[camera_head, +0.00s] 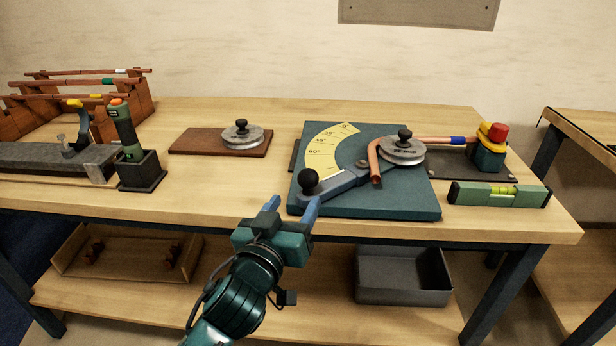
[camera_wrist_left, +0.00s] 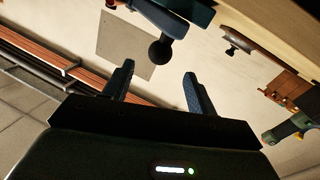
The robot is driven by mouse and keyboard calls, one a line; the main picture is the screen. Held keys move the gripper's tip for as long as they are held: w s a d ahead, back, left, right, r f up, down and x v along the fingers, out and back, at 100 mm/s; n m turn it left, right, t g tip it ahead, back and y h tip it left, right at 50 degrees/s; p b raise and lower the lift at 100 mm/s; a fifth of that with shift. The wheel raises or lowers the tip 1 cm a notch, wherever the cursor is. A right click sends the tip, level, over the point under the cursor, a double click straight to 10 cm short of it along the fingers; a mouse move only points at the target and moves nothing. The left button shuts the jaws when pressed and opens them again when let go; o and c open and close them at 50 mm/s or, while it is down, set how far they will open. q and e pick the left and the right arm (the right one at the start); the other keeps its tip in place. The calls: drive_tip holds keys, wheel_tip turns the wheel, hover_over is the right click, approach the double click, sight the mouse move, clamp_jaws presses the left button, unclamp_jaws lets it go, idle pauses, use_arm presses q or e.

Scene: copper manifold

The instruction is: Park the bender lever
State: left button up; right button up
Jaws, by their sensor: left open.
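The bender lever (camera_head: 340,188) is a grey arm with a black ball knob (camera_head: 308,178) at its left end. It lies over the teal bender plate (camera_head: 410,205), pointing to the lower left, past the marked end of the yellow angle scale (camera_head: 325,150). A bent copper pipe (camera_head: 375,165) wraps the grey former wheel (camera_head: 402,150). My left gripper (camera_head: 292,203) is open and empty, just in front of the bench edge below the knob. In the left wrist view the knob (camera_wrist_left: 160,51) shows beyond and between the open blue fingers (camera_wrist_left: 155,85), apart from them. My right gripper is not in view.
A green spirit level (camera_head: 498,195) lies right of the plate. A second wheel (camera_head: 242,135) sits on a brown board (camera_head: 190,141). A green-handled tool stands in a dark holder (camera_head: 141,172) at left. A grey bin (camera_head: 403,280) and a tray (camera_head: 125,258) are on the lower shelf.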

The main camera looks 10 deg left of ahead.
sight(305, 186)
use_arm(q)
drive_tip(key=w, duration=0.3)
drive_tip(key=w+d, duration=0.1)
drive_tip(key=w, duration=0.5)
drive_tip(key=shift+d, duration=0.15)
drive_tip(key=shift+c, duration=0.5)
